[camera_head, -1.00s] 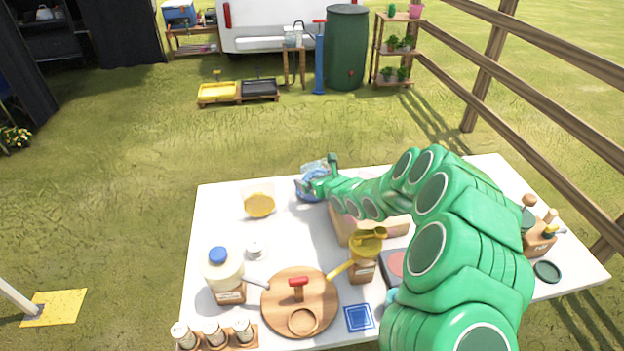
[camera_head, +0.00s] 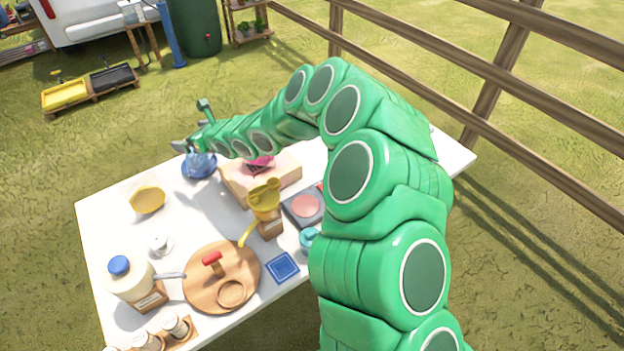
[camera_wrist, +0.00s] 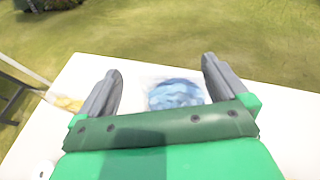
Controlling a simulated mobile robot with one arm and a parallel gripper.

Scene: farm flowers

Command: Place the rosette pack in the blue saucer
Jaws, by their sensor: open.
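The blue saucer (camera_head: 204,173) stands at the far left part of the white table. A clear, pale-blue crinkled pack (camera_head: 200,160), which looks like the rosette pack, appears to rest on it. In the wrist view a blue, crinkled round shape (camera_wrist: 175,94) with a whitish surround shows between my fingers; I cannot tell pack from saucer there. My gripper (camera_head: 194,128) is open, above and just behind the saucer. Its fingers (camera_wrist: 163,68) are spread wide and hold nothing visible. The arm hides part of the table behind it.
A wooden box (camera_head: 270,178) with a pink item (camera_head: 260,163) stands right of the saucer.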

